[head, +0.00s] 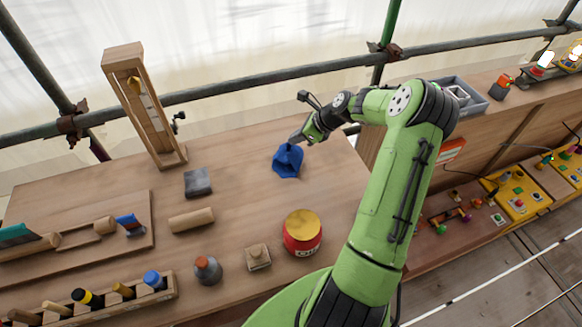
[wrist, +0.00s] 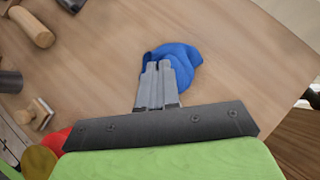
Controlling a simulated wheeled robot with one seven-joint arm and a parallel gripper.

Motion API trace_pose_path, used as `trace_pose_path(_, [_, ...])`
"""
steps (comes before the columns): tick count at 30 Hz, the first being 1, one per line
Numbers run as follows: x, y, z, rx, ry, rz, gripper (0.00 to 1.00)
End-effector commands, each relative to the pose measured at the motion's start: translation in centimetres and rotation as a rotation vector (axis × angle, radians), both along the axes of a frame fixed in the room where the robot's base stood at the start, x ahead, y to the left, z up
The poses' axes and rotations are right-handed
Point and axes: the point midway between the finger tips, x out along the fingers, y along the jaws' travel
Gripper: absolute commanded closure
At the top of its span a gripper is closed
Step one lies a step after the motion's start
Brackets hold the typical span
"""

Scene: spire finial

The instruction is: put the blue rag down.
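The blue rag (head: 287,162) is a crumpled, peaked bundle over the right part of the wooden bench, below the tip of my arm. My gripper (head: 295,138) points down at its top. In the wrist view, the fingers (wrist: 158,70) are close together with the blue rag (wrist: 182,58) bunched around their tips, so my gripper appears shut on it. The pinched part is hidden by the fingers. I cannot tell whether the rag's lower edge touches the bench.
The wooden bench (head: 240,190) is clear around the rag. A red jar with a yellow lid (head: 302,232) stands nearer me, beside a small wooden block (head: 258,257) and a grey bottle (head: 207,270). A dark block (head: 198,182) and wooden cylinder (head: 192,220) lie left. A tall wooden frame (head: 147,105) stands behind.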

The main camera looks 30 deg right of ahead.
Motion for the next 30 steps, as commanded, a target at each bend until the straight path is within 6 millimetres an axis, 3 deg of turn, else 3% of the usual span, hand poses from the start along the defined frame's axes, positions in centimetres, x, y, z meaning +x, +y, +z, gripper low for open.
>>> trace_pose_path(7, [0.00,0.00,-0.21,0.000,0.000,0.000,1.00])
trace_pose_path(20, [-0.01,0.00,-0.18,0.000,0.000,0.000,0.35])
trace_pose_path(30, [-0.29,-0.25,0.31,-0.001,-0.001,-0.001,0.34])
